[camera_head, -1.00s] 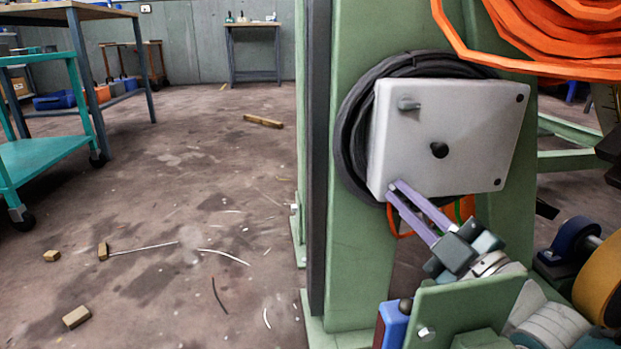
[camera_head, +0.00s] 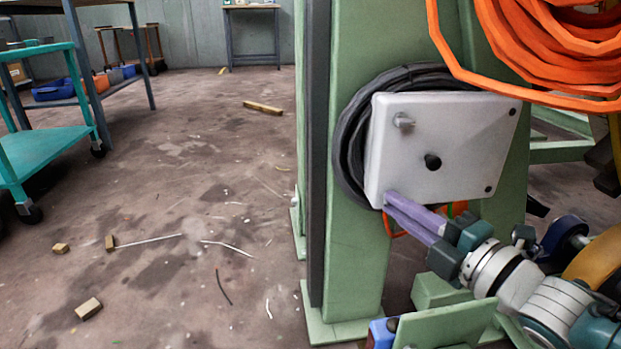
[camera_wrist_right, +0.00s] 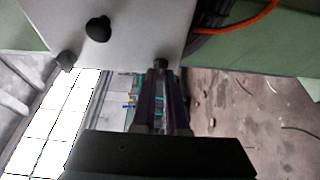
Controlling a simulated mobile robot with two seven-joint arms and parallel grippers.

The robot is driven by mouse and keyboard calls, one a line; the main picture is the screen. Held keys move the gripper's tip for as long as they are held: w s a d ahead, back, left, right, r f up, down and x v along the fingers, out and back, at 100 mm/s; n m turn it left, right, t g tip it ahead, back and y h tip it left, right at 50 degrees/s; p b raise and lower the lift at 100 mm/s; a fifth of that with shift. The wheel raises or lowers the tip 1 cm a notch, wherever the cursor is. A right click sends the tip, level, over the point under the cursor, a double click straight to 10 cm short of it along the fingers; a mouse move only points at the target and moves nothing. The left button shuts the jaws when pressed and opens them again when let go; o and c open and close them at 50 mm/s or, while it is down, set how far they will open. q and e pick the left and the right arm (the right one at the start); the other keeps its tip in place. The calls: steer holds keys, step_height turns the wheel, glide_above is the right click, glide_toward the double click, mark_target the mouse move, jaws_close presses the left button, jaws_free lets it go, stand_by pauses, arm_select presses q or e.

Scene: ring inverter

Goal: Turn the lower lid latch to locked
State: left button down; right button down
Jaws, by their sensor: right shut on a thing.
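The pale grey box lid (camera_head: 462,150) is on the green post, with a black round knob (camera_head: 432,161) at its middle. The upper lid latch (camera_head: 403,120) is a small grey knob near its upper left corner. My right gripper (camera_head: 388,199) has its purple fingers at the lower left corner, shut on the lower lid latch. The fingers hide that latch in the head view. In the right wrist view the dark end of the lower lid latch (camera_wrist_right: 161,64) shows between the fingertips; its turn angle is unclear. My left gripper is not in view.
A black cable coil (camera_head: 348,150) is behind the lid on the green post (camera_head: 357,270). An orange hose coil (camera_head: 560,45) hangs at upper right. A green bracket (camera_head: 445,325) and a blue block (camera_head: 381,333) are below my right arm. Floor at left has scraps.

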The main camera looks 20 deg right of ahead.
stand_by(0.4)
steer(key=c, duration=0.9)
jaws_free()
steer(key=shift+c, duration=0.2)
steer(key=s+d+p, duration=0.1)
steer(key=s+p, duration=0.3)
steer(key=s, duration=0.5)
steer(key=shift+s+d, duration=0.25)
steer(key=shift+s, duration=0.15)
